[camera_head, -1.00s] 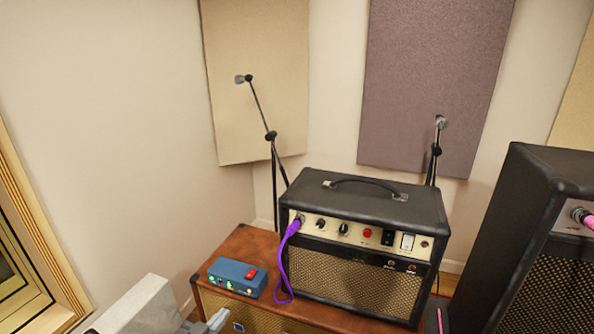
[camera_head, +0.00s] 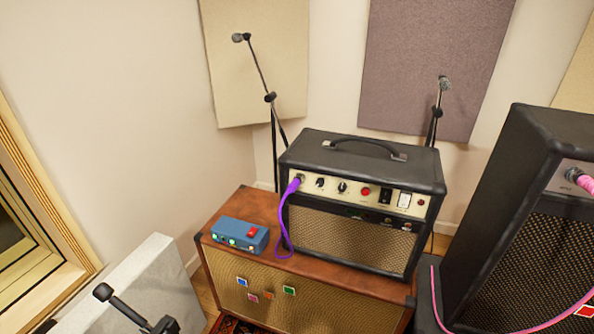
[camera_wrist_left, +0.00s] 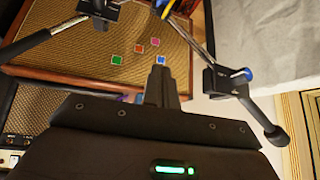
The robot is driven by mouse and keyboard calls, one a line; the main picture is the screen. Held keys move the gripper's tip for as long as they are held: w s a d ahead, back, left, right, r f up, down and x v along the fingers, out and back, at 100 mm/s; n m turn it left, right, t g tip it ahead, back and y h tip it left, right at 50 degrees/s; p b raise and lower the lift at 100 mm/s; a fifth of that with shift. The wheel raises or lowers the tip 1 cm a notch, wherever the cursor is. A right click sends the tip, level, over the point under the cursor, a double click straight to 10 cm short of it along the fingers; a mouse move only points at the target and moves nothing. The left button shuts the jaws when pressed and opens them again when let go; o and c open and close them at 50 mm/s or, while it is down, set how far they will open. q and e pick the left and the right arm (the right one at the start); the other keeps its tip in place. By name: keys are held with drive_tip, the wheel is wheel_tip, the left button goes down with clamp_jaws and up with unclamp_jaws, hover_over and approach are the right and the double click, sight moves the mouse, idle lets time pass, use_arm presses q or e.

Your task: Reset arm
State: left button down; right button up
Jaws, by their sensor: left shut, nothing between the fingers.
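My left gripper (camera_wrist_left: 160,85) shows in the left wrist view, its dark fingers shut with nothing between them. Beyond it is the gold grille of the brown cabinet (camera_wrist_left: 110,45), apart from the fingers as far as I can tell. Neither gripper shows in the head view. My right gripper is out of sight.
A black amp (camera_head: 362,165) and blue pedal (camera_head: 239,234) with a purple cable (camera_head: 284,222) stand on the brown cabinet (camera_head: 230,273). A pale grey block (camera_head: 140,275) is left. Black-handled stand parts (camera_wrist_left: 270,130) flank the gripper. A tall black amp (camera_head: 540,150) stands right.

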use_arm(q)
drive_tip(key=s+g, duration=0.3)
drive_tip(key=s, duration=0.7)
wheel_tip(320, 180, down, 28)
drive_tip(key=s+a+g, duration=0.1)
drive_tip(key=s+g, duration=0.1)
drive_tip(key=s, duration=0.1)
drive_tip(key=s+a+f+g, duration=0.1)
drive_tip(key=s+a+f, duration=0.1)
drive_tip(key=s+f, duration=1.1)
drive_tip(key=shift+s+a+f+y, duration=0.4)
drive_tip(key=shift+s, duration=0.7)
